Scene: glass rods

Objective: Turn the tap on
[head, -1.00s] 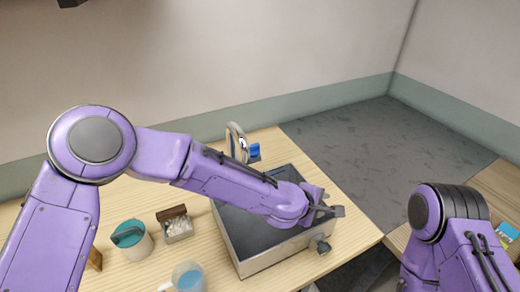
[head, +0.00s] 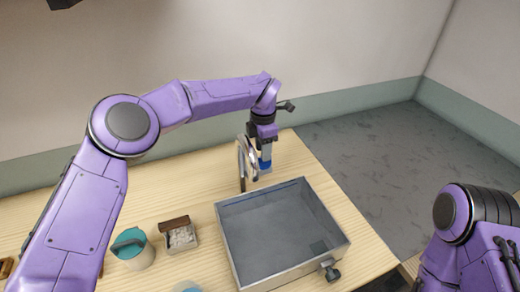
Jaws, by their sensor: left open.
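The tap (head: 242,166) stands at the back left edge of the grey sink (head: 228,240), its curved metal spout partly hidden behind my gripper. A blue piece (head: 265,165), which looks like the tap's handle, shows just below the gripper. My left gripper (head: 262,150) points down at the tap, right over the blue piece; its fingers are small and partly merged with the tap, and I cannot tell whether they touch it. My right arm shows at the lower right, but its gripper is out of view.
On the wooden counter (head: 180,190), left of the sink, are a small box with white contents (head: 181,236) and a teal-lidded container (head: 133,250). A dark knob (head: 332,273) sits on the sink's front right. The counter right of the tap is clear.

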